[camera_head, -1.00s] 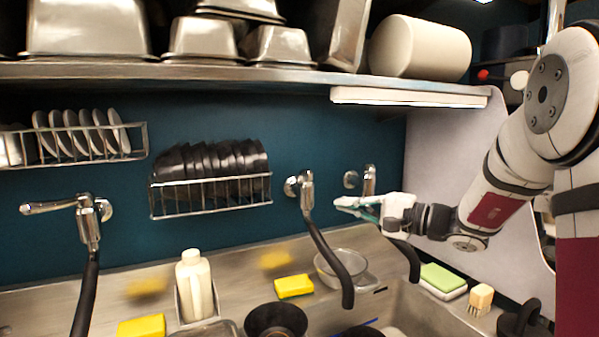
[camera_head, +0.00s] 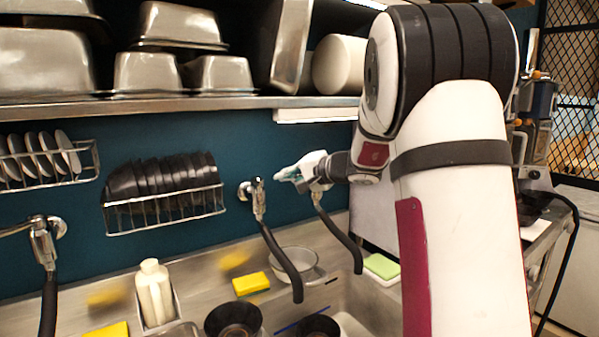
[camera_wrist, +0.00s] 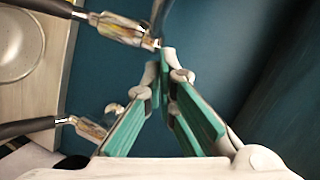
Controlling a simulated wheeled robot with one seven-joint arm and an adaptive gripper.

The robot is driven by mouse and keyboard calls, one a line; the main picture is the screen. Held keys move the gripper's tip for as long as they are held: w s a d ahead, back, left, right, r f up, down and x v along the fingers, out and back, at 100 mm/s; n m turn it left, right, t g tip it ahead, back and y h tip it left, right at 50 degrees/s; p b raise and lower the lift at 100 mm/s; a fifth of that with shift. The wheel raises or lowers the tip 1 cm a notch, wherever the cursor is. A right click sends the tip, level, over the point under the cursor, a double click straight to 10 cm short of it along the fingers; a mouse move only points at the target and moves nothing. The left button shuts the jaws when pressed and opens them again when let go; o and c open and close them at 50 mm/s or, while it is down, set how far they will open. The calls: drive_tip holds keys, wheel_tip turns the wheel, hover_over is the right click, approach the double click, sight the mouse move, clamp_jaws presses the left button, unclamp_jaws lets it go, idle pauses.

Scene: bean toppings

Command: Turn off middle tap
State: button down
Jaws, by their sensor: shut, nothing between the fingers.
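The middle tap (camera_head: 258,198) is a chrome fixture on the blue wall with a black hose hanging from it. In the wrist view it shows at top left (camera_wrist: 122,28), with a metal lever (camera_wrist: 160,14) just beyond the fingertips. My gripper (camera_head: 277,177) is shut and empty, just right of the tap and about level with its top. Its green-padded fingers (camera_wrist: 166,56) meet close to the lever; I cannot tell whether they touch. The right tap (camera_head: 317,190) is partly hidden behind my gripper and shows at lower left in the wrist view (camera_wrist: 90,128).
The left tap (camera_head: 43,245) has its lever pointing left. A rack of black bowls (camera_head: 165,215) hangs left of the middle tap. A metal shelf (camera_head: 180,108) runs above. A clear bowl (camera_head: 300,262), yellow sponge (camera_head: 251,283) and white bottle (camera_head: 153,290) stand below.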

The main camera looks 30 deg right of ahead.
sight(257, 185)
drive_tip(key=shift+w+a+f+p, duration=0.3)
drive_tip(key=shift+w+a+f, duration=0.2)
drive_tip(key=shift+w+a, duration=0.35)
drive_tip(key=shift+w+a+f+p, duration=0.3)
drive_tip(key=shift+w+a+f, duration=0.2)
drive_tip(key=shift+w+a, duration=0.3)
drive_tip(key=shift+s+a, duration=0.1)
drive_tip(key=shift+w+a+f+b, duration=0.3)
drive_tip(key=shift+a+b, duration=0.2)
drive_tip(key=shift+b, duration=0.7)
drive_tip(key=shift+s+a+r, duration=0.1)
drive_tip(key=shift+a, duration=0.1)
